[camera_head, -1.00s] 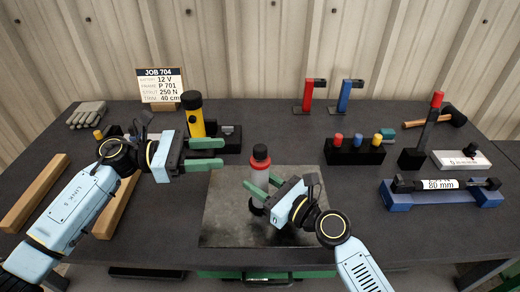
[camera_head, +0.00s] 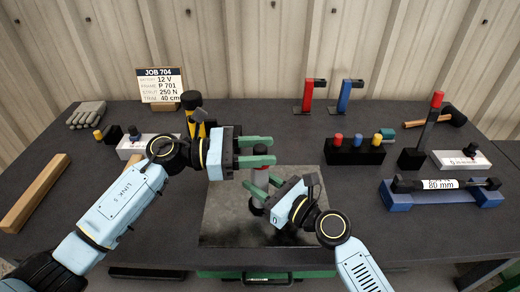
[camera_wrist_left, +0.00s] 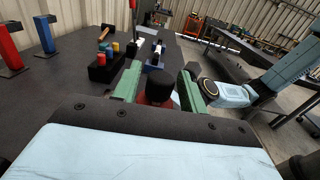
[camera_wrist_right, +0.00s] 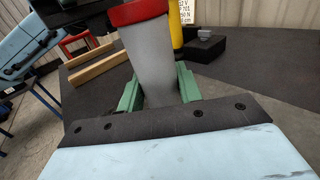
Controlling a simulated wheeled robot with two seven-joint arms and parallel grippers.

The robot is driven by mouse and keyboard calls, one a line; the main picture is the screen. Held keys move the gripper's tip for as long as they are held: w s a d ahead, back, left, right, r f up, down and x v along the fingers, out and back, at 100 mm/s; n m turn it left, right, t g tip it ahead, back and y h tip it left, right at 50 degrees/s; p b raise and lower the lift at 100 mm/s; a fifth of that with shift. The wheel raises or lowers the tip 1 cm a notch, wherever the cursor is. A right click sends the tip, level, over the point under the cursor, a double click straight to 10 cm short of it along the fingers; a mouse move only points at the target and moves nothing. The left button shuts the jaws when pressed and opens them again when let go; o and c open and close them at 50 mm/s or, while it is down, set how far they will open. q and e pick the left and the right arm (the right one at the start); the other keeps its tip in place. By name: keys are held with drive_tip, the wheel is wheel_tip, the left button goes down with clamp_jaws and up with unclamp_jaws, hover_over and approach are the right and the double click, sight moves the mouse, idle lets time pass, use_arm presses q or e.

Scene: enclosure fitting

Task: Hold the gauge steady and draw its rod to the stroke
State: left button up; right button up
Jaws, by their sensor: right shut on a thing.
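The gauge (camera_head: 261,180) stands upright over the dark mat, a grey cylinder with a red collar and a black knob on top. The right wrist view shows its grey body (camera_wrist_right: 155,62) and red collar (camera_wrist_right: 140,12). My right gripper (camera_head: 262,194) is shut on the gauge's grey body. My left gripper (camera_head: 268,151) is open at the gauge's top, its green fingers on either side. In the left wrist view the black knob (camera_wrist_left: 160,85) sits between the fingers, with red below it. Whether either finger touches the knob cannot be told. The rod itself is hidden.
The dark mat (camera_head: 225,225) lies under the gauge. A job card (camera_head: 160,87) reads JOB 704. A yellow-black cylinder (camera_head: 192,103) stands behind my left arm. A blue cradle (camera_head: 400,200) holds a black strut labelled 80 mm at right. A black block (camera_head: 355,155) holds coloured pegs.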

sight(259, 147)
use_arm(q)
clamp_jaws()
wheel_tip(259, 147, up, 8)
drive_tip(key=shift+r, duration=0.1)
idle(0.4)
drive_tip(key=shift+o, duration=0.9)
unclamp_jaws()
drive_tip(key=shift+a, duration=0.1)
drive_tip(key=a, duration=1.1)
drive_tip(key=shift+s+a, duration=0.4)
